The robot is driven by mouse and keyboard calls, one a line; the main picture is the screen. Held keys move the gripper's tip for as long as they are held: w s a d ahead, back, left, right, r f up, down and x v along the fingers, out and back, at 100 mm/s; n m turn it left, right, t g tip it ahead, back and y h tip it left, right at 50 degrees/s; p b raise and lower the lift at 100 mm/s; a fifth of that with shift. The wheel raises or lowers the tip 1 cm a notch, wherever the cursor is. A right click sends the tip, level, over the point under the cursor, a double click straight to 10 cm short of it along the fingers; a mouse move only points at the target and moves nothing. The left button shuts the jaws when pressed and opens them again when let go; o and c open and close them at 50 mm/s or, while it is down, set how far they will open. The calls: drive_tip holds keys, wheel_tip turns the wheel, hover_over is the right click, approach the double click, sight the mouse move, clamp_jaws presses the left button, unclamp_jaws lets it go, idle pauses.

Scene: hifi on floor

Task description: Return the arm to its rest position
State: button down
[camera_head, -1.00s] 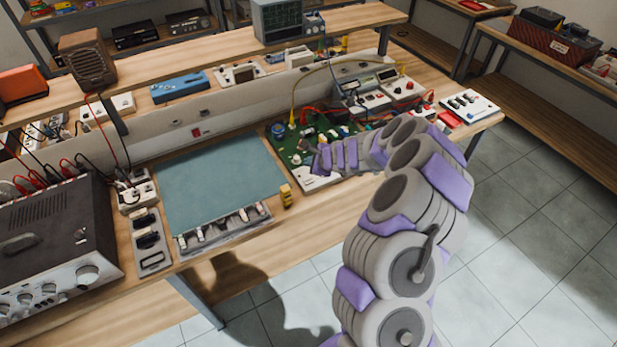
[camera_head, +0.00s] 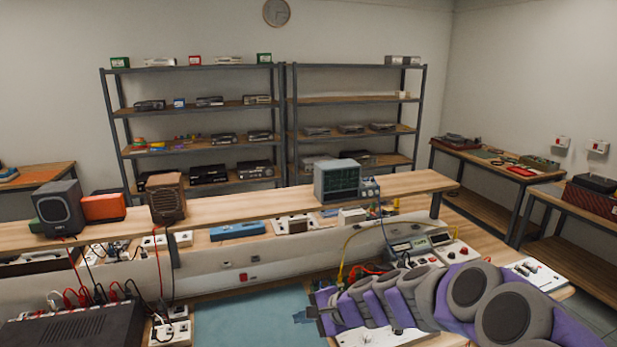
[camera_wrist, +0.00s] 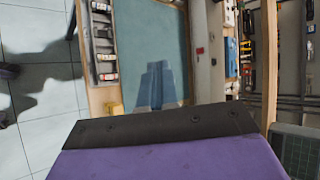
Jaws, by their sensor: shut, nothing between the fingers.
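My arm reaches in from the lower right in the head view, with purple and grey links. My gripper (camera_head: 313,308) is at its left end, above the right part of the blue-green mat (camera_head: 250,306) on the workbench. It is shut with nothing held. In the wrist view, the purple and black body of my gripper fills the bottom edge, and the mat (camera_wrist: 135,40) lies beyond it.
A raised shelf (camera_head: 240,207) runs along the bench, bearing speakers and an oscilloscope (camera_head: 338,180). A black instrument (camera_head: 75,328) stands at lower left. Meters (camera_head: 415,248) and cables are close behind my arm. Metal racks (camera_head: 285,120) stand at the back wall.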

drive_tip(key=s+r+n+g+h, duration=0.15)
drive_tip(key=s+n, duration=0.25)
drive_tip(key=s, duration=0.5)
drive_tip(key=s+r+n+g+h, duration=0.1)
drive_tip(key=s+r+n+g, duration=0.25)
drive_tip(key=s, duration=0.65)
drive_tip(key=s+d+n+g+h, duration=0.1)
drive_tip(key=s+d+h, duration=0.2)
drive_tip(key=s+d, duration=0.4)
drive_tip(key=s+d+f+n+h, duration=0.1)
drive_tip(key=s+d+n+h, duration=0.1)
drive_tip(key=s+d, duration=0.6)
drive_tip(key=s+h, duration=0.1)
drive_tip(key=s, duration=0.5)
drive_tip(key=shift+s+f+g, duration=0.2)
drive_tip(key=shift+f+g, duration=0.1)
drive_tip(key=shift+g, duration=0.1)
drive_tip(key=shift+w+h, duration=0.1)
drive_tip(key=shift+h, duration=0.15)
